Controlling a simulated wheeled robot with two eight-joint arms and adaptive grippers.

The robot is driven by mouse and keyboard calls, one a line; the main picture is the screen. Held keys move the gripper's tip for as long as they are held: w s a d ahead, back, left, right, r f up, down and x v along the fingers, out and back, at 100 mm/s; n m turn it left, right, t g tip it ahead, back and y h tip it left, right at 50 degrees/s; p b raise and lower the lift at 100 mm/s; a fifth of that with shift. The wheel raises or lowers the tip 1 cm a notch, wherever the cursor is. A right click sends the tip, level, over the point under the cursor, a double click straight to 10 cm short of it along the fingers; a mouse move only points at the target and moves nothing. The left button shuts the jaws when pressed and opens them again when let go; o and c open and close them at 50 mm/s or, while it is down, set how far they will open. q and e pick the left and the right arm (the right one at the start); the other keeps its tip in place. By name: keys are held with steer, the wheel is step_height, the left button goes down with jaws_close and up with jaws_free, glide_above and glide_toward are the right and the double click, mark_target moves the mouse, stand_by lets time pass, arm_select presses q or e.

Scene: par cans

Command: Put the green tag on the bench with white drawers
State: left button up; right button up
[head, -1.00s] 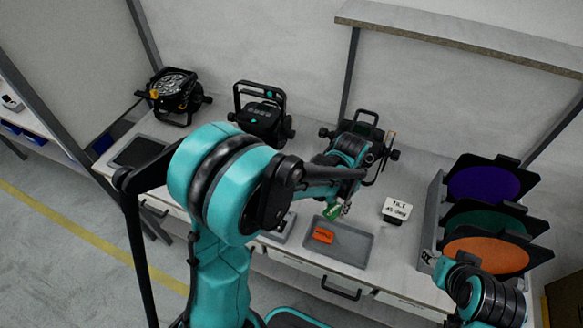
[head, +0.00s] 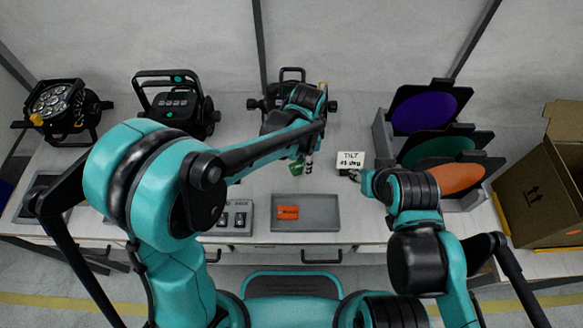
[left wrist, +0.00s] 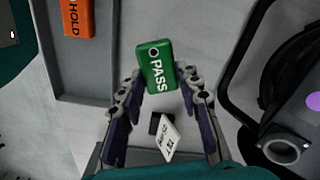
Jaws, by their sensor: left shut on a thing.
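My left gripper (head: 303,162) is shut on the green tag (head: 297,168) and holds it over the bench (head: 365,222), which has white drawers (head: 280,254) along its front. In the left wrist view the green tag (left wrist: 157,66), marked PASS, is at the fingertips of the left gripper (left wrist: 158,88). In the head view the tag is partly hidden and small; I cannot tell how high it is above the bench. My right gripper (head: 362,179) is beside the white TILT card; its fingers are too small to read.
A grey tray (head: 320,212) with an orange HOLD tag (head: 288,213) lies at the bench front. The TILT card (head: 350,161) stands right of the green tag. Black lamps (head: 178,108) line the back; coloured filters (head: 424,112) and a cardboard box (head: 545,190) are right.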

mark_target(294, 167)
arm_select(q)
steer(key=shift+w+a+f+b, duration=0.4)
steer(key=shift+w+a+f, duration=0.65)
steer(key=shift+a, duration=0.2)
step_height(294, 167, down, 4)
steer(key=shift+f+b, duration=0.1)
steer(key=shift+b, duration=0.9)
steer(key=o, duration=0.9)
steer(key=shift+o, duration=0.2)
